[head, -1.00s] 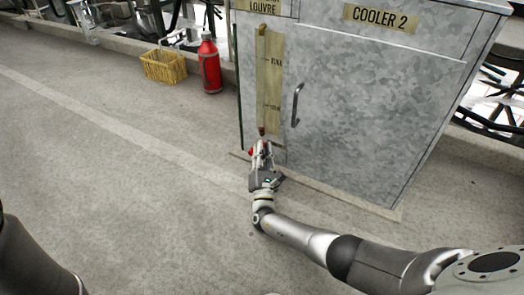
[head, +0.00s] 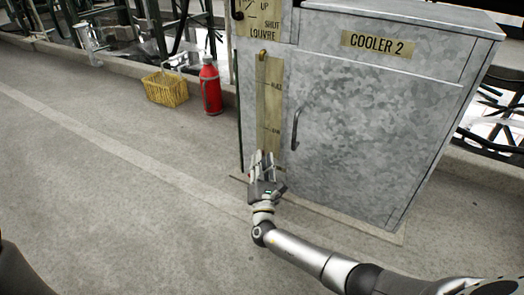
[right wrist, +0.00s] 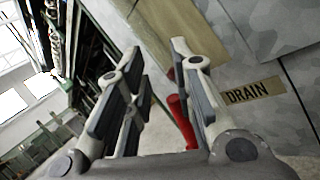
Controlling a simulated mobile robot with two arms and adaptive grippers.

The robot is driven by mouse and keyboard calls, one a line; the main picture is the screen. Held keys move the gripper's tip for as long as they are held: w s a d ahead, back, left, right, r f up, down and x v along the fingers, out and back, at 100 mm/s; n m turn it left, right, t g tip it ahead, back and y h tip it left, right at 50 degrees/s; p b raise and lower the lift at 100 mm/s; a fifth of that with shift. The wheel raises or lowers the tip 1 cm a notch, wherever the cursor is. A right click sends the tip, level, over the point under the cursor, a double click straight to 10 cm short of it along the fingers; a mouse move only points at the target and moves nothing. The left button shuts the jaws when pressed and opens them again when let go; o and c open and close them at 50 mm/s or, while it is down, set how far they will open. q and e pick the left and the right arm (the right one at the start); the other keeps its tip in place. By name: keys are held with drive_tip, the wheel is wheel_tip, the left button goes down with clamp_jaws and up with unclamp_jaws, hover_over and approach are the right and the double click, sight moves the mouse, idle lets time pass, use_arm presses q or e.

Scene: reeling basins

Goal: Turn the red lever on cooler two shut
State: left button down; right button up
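The grey metal cabinet labelled COOLER 2 (head: 375,130) stands right of centre in the head view. My right gripper (head: 262,155) is low at its front left edge, below the pale gauge strip (head: 270,105). In the right wrist view the gripper (right wrist: 157,55) is open, its fingers apart. A red lever (right wrist: 182,118) shows between the fingers, close to the right-hand finger, beside a DRAIN label (right wrist: 254,90). Contact cannot be told. In the head view the gripper mostly hides the lever. My left gripper is out of view.
A dark curved door handle (head: 296,128) is just right of the strip. A louvre plate (head: 263,20) is above it. A red bottle (head: 210,86) and a yellow basket (head: 165,89) stand left of the cabinet. The floor in front is clear.

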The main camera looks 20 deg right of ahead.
drive_tip(key=shift+r, duration=2.4)
